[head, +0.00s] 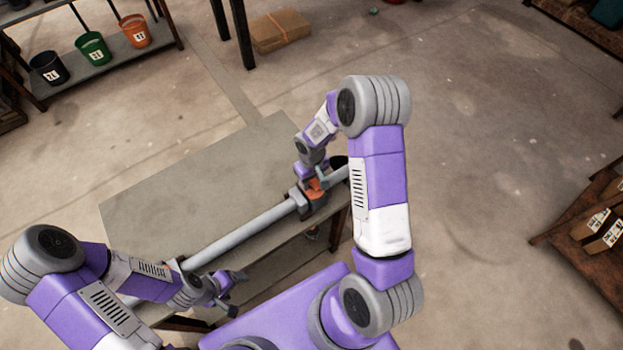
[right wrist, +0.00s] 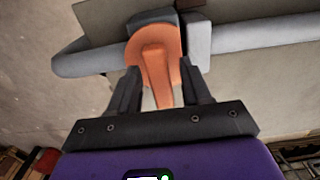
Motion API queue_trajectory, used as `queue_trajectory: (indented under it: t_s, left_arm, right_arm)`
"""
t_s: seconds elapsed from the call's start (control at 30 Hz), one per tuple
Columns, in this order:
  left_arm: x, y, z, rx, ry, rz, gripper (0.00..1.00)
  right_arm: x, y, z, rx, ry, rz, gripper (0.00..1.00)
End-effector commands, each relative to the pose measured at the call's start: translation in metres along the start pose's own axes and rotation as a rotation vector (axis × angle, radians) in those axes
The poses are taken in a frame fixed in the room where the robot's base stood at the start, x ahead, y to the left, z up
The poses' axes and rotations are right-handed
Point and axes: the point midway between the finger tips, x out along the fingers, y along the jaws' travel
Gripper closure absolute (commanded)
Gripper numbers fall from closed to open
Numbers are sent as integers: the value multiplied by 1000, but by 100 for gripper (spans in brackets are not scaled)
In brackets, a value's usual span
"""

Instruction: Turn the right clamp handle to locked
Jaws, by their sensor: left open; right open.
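The right clamp's orange handle (head: 316,186) sits on the grey pipe (head: 240,236) near the table's right end. In the right wrist view the handle (right wrist: 157,78) has a round head at the clamp's dark grey body (right wrist: 152,17), and its lever points down towards my palm. My right gripper (right wrist: 160,70) is open, with one finger on each side of the lever; I cannot tell whether either finger touches it. In the head view my right gripper (head: 318,176) partly hides the clamp. My left gripper (head: 236,291) is open and empty by the table's near edge.
The grey table (head: 200,180) has a bare top behind the pipe. A shelf with several buckets (head: 93,48) stands at the upper left, and a wooden rack (head: 590,225) at the right.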

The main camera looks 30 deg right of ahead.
Motion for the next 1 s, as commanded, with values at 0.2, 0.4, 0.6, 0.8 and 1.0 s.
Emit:
queue_trajectory:
  t_s: [0.2, 0.4, 0.6, 0.8, 1.0]
  left_arm:
    - [0, 0, 0, 0, 0, 0, 26]
    - [0, 0, 0, 0, 0, 0, 26]
    - [0, 0, 0, 0, 0, 0, 26]
    - [0, 0, 0, 0, 0, 0, 26]
    - [1, 0, 0, 0, 0, 0, 26]
  right_arm:
    - [0, 0, 0, 0, 0, 0, 75]
    - [0, 0, 0, 0, 0, 0, 100]
    - [0, 0, 0, -16, -1, 0, 100]
    - [0, 0, 0, -88, -1, 0, 100]
    - [0, 0, 0, -235, -1, 0, 100]
